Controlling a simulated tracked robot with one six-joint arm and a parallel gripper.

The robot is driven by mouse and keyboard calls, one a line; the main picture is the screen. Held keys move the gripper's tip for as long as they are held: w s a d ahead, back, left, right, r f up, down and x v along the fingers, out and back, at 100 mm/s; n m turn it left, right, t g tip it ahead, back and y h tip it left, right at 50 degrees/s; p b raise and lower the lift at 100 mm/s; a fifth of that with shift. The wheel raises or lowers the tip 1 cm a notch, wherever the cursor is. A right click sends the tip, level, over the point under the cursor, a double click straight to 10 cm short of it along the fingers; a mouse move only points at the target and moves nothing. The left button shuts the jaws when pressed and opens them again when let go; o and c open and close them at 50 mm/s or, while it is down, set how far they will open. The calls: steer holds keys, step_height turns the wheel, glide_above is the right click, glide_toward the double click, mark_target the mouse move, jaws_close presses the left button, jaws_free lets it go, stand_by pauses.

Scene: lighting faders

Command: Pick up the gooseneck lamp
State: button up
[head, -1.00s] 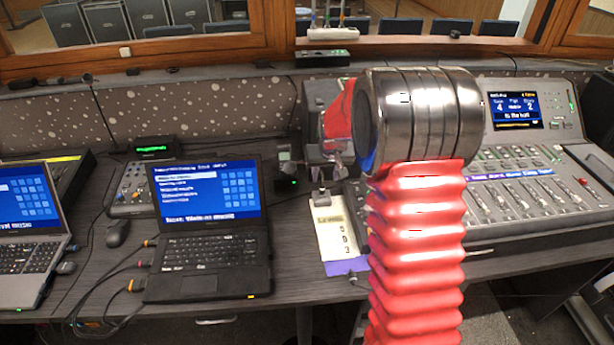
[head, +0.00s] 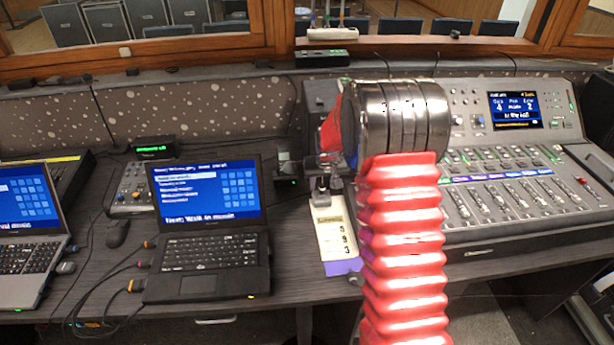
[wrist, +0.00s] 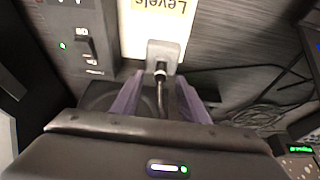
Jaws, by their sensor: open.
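The gooseneck lamp (wrist: 163,54) shows in the wrist view as a small grey square head on a thin dark neck. Its head overlaps the edge of the "Levels" card. My gripper (wrist: 159,82) has its two purple fingers apart, one on each side of the neck. I see no clear contact between the fingers and the neck. In the head view the lamp's small head (head: 321,197) shows just above the card, left of my red arm. The lamp's base is hidden, and my arm covers most of the gripper there.
The "Levels" card (head: 333,228) lies on the desk. An open laptop (head: 208,250) stands to the left and a large fader console (head: 510,190) to the right. Cables (wrist: 255,113) lie beside the gripper. A small box with a green display (head: 153,150) stands behind the laptop.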

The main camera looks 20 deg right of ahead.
steer(key=shift+x, duration=0.9)
jaws_close()
